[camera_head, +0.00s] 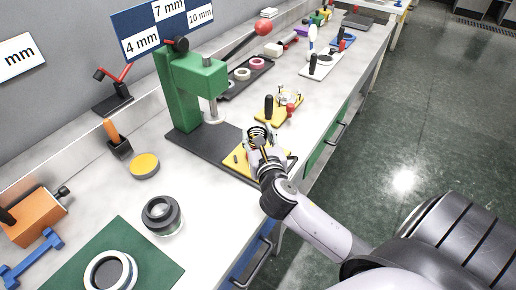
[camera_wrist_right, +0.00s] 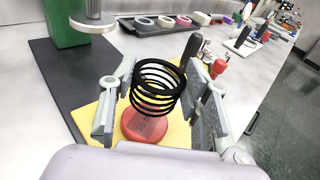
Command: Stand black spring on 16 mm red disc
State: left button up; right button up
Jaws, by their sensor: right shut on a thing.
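The black spring (camera_wrist_right: 157,88) is upright, coils stacked, between the two fingers of my right gripper (camera_wrist_right: 162,92), which is shut on it. It also shows in the head view (camera_head: 258,132). The red disc (camera_wrist_right: 145,127) lies flat on the yellow board (camera_wrist_right: 91,139), with partly legible marking on top. The spring's lower coils overlap the disc's far part in the wrist view. I cannot tell whether they touch it. In the head view the gripper hides the disc. My left gripper is not in view.
A green press (camera_head: 183,92) on a dark base (camera_head: 196,146) stands left of the gripper. Behind is another yellow board (camera_head: 263,117) with a black handle and red knob. A black tray (camera_head: 234,93) holds rings. A dark ring (camera_head: 162,214) stands in front on the bench.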

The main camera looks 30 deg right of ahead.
notch_tip(320, 180, down, 4)
jog(key=shift+b, duration=0.55)
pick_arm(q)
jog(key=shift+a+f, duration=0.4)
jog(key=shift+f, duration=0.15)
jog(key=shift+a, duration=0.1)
pick_arm(e)
jog(key=shift+f, duration=0.1)
jog(key=shift+f, duration=0.15)
jog(key=o, duration=1)
jog(key=shift+o, duration=0.2)
